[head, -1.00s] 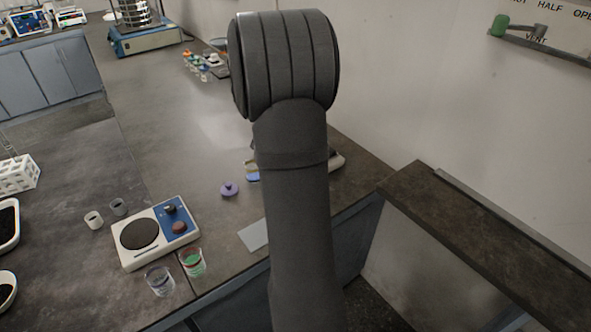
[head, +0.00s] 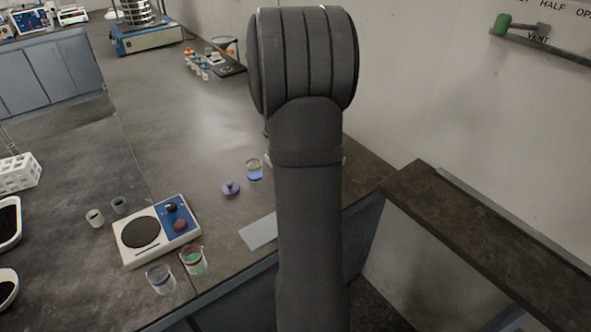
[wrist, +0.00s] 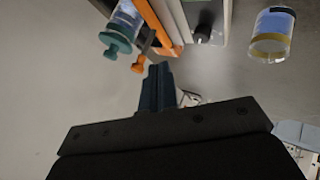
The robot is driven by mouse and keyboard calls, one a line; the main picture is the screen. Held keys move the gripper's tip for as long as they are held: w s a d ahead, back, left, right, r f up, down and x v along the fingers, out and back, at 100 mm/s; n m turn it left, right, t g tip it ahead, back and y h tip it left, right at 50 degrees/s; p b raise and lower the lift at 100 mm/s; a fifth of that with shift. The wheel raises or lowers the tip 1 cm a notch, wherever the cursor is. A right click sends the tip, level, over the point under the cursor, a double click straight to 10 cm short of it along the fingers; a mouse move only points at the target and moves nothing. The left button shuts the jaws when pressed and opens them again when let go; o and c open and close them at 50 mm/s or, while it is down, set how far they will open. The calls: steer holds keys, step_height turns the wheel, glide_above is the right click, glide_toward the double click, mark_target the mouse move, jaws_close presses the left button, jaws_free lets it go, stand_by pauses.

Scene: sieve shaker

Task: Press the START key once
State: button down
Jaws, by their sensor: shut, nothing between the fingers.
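The sieve shaker (head: 148,40) stands at the back left of the bench in the head view, a blue base with a stack of metal sieves (head: 137,13) on it. Its START key is too small to make out there. My gripper (wrist: 158,68) shows in the wrist view with its dark fingers together and nothing between them. In the head view my own arm hides it. No START key can be made out in the wrist view.
The head view shows a hotplate (head: 157,232), beakers and a purple-lidded item (head: 230,188).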

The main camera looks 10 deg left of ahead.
steer(key=shift+f, duration=4.3)
steer(key=shift+f, duration=0.15)
steer(key=shift+f, duration=0.25)
